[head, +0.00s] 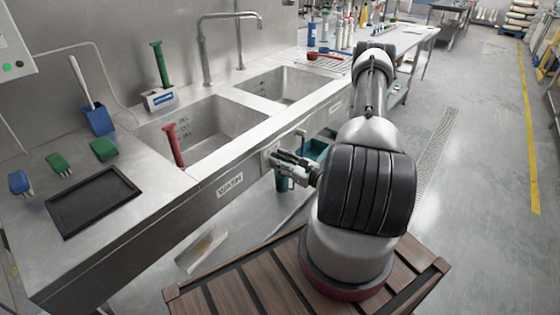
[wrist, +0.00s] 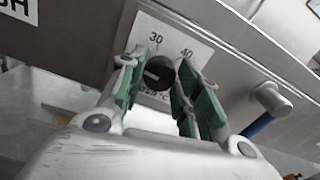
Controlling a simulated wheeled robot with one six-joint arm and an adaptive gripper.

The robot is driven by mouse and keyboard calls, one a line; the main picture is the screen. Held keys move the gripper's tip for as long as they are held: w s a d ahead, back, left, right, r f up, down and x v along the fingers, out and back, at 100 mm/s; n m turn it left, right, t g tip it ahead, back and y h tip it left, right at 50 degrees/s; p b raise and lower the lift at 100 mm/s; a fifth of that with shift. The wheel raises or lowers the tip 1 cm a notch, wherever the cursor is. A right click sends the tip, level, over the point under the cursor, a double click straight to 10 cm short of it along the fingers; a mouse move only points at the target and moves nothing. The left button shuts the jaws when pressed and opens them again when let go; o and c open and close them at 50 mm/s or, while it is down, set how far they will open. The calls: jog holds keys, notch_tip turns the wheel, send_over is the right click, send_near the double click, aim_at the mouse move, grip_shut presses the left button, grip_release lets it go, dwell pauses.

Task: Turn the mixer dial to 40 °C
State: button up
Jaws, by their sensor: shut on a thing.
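The mixer dial (wrist: 158,71) is a round black knob on the front of the steel sink counter, seen in the wrist view. A white label (wrist: 187,36) behind it carries the marks 30 and 40, with 40 to the right of 30. My gripper (wrist: 160,88) has its green-padded fingers on either side of the dial and is shut on it. A pale mark shows on the dial's face, but I cannot tell which number it points to. In the head view my gripper (head: 281,160) is at the counter front, and the dial is hidden there.
A metal fitting with a blue handle (wrist: 257,124) sticks out right of the dial. The counter (head: 225,183) has two basins, a tall tap (head: 205,50), a red-handled tool (head: 174,145) and a black tray (head: 92,202). The floor on the right is open.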

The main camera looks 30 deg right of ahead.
jog(key=m, duration=2.3)
jog(key=shift+d+f, duration=0.15)
jog(key=shift+f, duration=0.05)
dwell(0.4)
jog(key=o, duration=1)
jog(key=v, duration=1.2)
